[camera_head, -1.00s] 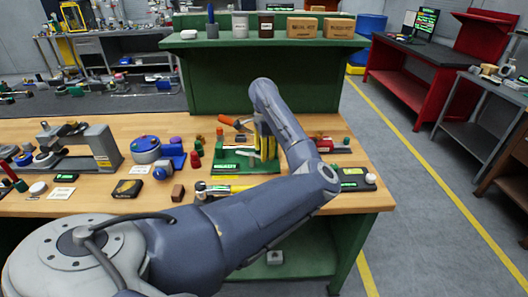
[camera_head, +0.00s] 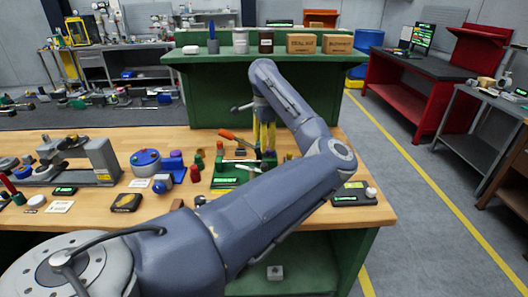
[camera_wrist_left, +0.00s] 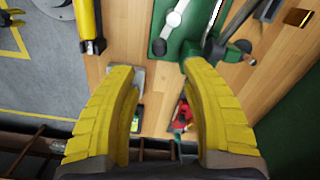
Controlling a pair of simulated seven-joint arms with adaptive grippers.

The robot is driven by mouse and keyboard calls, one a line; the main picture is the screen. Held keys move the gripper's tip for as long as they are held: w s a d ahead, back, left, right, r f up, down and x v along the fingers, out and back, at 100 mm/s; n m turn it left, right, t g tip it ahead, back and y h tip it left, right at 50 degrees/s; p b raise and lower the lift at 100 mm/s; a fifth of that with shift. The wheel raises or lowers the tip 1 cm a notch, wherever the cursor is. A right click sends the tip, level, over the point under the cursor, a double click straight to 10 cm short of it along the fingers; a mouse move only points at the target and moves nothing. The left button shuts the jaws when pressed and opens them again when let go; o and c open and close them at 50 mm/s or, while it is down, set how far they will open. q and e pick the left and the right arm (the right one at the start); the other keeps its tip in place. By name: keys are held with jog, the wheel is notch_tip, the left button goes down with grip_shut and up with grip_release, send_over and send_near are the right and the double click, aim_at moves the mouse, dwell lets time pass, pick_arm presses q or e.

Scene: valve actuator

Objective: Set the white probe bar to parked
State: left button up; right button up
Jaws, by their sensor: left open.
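The white probe bar (camera_head: 244,166) is a small pale strip on a green fixture (camera_head: 228,180) on the workbench, partly hidden by my arm. In the left wrist view, a pale bar with a round pivot (camera_wrist_left: 173,18) lies slanted on the green plate (camera_wrist_left: 192,32) at the top edge, its far end cut off. My left gripper (camera_head: 264,138) has yellow fingers and points down above the back part of the fixture. In the wrist view the left gripper (camera_wrist_left: 158,72) is open and empty, with the plate beyond its fingertips and no contact seen. My right gripper is not in view.
An orange-handled tool (camera_head: 232,135) lies behind the fixture. A blue round device (camera_head: 146,160) and small coloured parts stand to its left. A dark box with a green display (camera_head: 352,196) is at the right. A green shelf (camera_head: 270,58) rises behind the bench.

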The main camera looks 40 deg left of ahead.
pick_arm(q)
jog(key=shift+r, duration=0.8)
jog(key=shift+a, duration=0.1)
